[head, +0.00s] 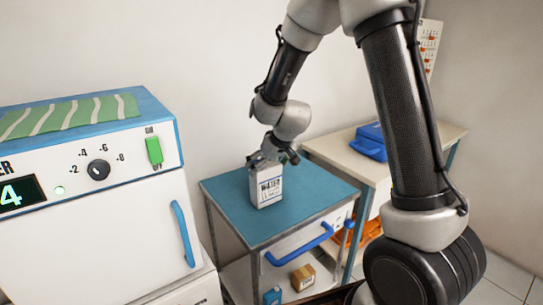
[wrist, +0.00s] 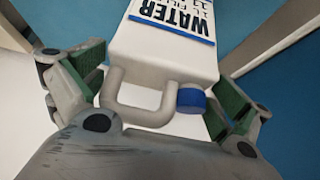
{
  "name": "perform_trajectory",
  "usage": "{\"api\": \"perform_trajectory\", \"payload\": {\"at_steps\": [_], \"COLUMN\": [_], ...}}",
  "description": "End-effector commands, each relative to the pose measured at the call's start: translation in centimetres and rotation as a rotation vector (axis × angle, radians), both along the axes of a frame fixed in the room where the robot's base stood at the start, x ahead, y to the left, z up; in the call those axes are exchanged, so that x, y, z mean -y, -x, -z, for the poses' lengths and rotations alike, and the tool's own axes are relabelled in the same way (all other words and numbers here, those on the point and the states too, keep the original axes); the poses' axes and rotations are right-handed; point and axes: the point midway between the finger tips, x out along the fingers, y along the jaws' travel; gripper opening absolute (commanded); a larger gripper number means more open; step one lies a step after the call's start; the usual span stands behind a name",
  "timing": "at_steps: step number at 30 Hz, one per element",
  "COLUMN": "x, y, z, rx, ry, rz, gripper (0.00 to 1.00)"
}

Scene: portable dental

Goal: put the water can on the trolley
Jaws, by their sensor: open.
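The water can (head: 267,188) is a white box-shaped can with a blue-edged WATER label. It stands upright on the blue top of the trolley (head: 225,200), near its middle. In the wrist view the water can (wrist: 165,55) shows its white handle and a blue cap. My gripper (head: 275,157) is at the top of the can, pointing down. In the wrist view my gripper (wrist: 150,95) is open, with its green-padded fingers on either side of the can. I cannot tell whether the pads touch it.
A white machine (head: 90,230) with a dial and a green striped cloth (head: 70,116) stands at left. A side table (head: 345,152) with a blue case (head: 370,142) is behind at right. A small brown box (head: 303,277) sits on the trolley's lower shelf.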

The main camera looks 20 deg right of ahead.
Motion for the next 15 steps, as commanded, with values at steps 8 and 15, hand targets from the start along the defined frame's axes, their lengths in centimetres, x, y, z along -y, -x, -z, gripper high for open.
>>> {"api": "perform_trajectory", "payload": {"at_steps": [8,15], "x": [0.9,1.6], "y": [3.1,5.2], "z": [-5.3,-8.7], "rx": [0.006,0.004], "ry": [-0.001,-0.002], "rz": [-0.002,0.001], "gripper": [1.0,1.0]}}
